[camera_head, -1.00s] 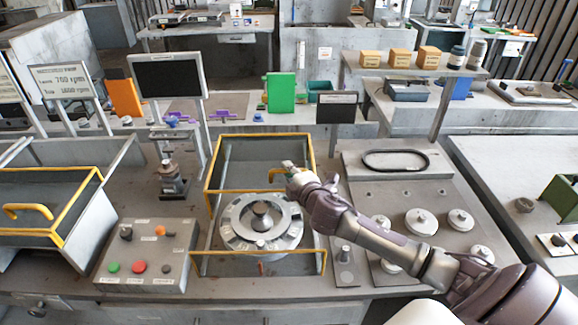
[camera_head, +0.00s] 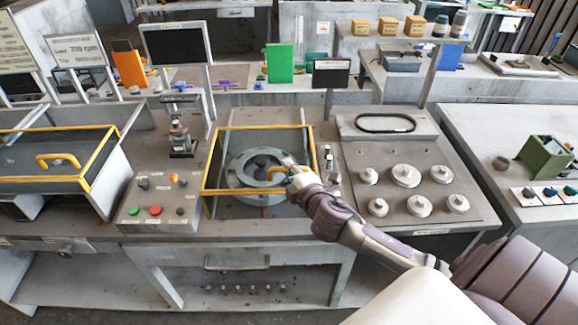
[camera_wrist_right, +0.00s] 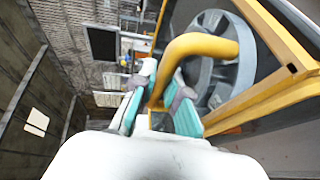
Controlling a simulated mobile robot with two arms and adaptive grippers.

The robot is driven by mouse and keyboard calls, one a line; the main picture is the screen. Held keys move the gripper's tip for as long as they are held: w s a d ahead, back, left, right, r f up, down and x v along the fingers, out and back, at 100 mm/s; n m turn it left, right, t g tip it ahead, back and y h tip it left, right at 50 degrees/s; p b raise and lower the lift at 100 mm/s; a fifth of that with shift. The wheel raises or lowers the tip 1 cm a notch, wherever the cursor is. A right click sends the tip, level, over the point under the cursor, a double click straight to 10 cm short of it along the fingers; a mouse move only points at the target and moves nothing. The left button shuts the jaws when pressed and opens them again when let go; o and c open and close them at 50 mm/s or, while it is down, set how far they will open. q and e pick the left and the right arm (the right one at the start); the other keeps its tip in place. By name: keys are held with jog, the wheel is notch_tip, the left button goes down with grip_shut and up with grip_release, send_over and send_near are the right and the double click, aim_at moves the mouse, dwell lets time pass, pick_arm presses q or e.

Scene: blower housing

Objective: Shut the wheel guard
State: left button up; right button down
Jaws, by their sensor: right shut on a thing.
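The wheel guard (camera_head: 236,128) is a yellow-framed lid with a dark see-through panel, in the middle of the bench. It lies over the grey wheel (camera_head: 240,178), which shows dimly through it. Its front edge appears to be down at the front yellow bar; any small gap is too fine to tell. The yellow handle (camera_wrist_right: 205,45) is on the lid. My right gripper (camera_head: 288,168) is shut on this handle. In the right wrist view its teal pads (camera_wrist_right: 160,105) sit either side of the handle's end. My left gripper is not in view.
A button box (camera_head: 158,205) and a second yellow-framed guard (camera_head: 50,182) are to the left. A plate (camera_head: 420,185) with several round knobs is at the right. A small black sign (camera_head: 331,73) and a dark screen (camera_head: 178,43) stand behind.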

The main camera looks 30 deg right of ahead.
jog(key=shift+a+f, duration=0.1)
jog(key=shift+f, duration=0.05)
jog(key=c, duration=1.6)
grip_release()
jog(key=shift+s, duration=0.1)
jog(key=o, duration=0.4)
jog(key=shift+s, duration=0.15)
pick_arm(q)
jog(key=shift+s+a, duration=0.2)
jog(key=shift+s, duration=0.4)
pick_arm(e)
jog(key=v, duration=1.2)
